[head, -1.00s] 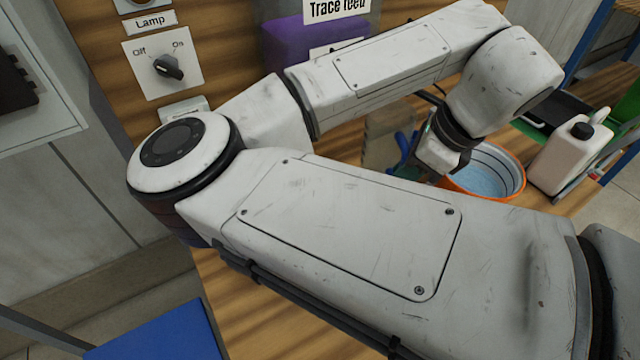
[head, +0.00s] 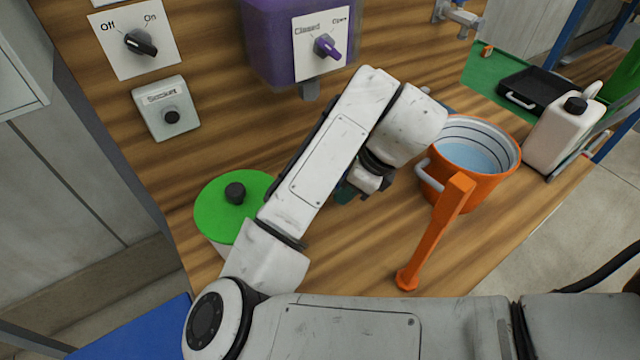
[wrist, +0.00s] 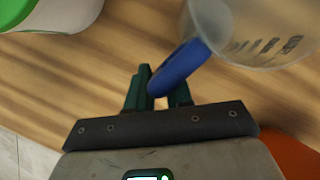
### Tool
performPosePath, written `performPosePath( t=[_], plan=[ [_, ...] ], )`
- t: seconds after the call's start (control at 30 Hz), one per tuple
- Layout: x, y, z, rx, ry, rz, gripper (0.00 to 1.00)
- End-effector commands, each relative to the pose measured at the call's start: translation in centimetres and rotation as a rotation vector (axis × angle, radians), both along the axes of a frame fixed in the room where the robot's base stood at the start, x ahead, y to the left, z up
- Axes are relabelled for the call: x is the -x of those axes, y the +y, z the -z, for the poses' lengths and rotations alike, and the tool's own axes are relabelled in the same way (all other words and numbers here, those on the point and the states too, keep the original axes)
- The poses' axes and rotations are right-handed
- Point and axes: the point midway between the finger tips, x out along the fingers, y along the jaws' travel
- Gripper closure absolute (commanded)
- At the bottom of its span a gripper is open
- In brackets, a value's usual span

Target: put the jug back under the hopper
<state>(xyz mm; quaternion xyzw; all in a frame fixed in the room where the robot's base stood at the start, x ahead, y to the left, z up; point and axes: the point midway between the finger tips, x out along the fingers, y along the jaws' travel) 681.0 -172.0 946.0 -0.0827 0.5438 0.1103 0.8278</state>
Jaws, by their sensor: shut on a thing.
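The jug (wrist: 255,30) is clear plastic with dark marks on its wall and a blue handle (wrist: 182,66). It shows in the wrist view at the upper right, partly cut off by the frame. My gripper (wrist: 160,92) has its teal fingers shut on the blue handle. In the head view my gripper (head: 350,192) is low over the bench, and my arm hides most or all of the jug. The purple hopper (head: 270,50) hangs on the wooden panel, with a purple knob (head: 327,46) marked Closed and Open. Its grey spout (head: 310,90) points down, up and left of my gripper.
A green-lidded tub (head: 215,205) stands left of my arm. An orange bucket (head: 480,185) of bluish liquid stands right of my gripper, with an orange bar (head: 435,235) in front. A white canister (head: 560,135) and black tray (head: 535,90) are farther right.

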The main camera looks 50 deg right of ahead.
Motion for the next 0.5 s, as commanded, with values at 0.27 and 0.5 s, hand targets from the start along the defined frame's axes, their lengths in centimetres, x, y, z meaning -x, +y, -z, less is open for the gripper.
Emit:
performPosePath(
  t=[0.27, 0.5],
  plan=[
    [-2.7, 0.7, 0.0, 0.001, 0.001, -0.002, 1.00],
    [-5.9, 1.5, 0.4, 0.002, 0.004, -0.002, 1.00]
  ],
)
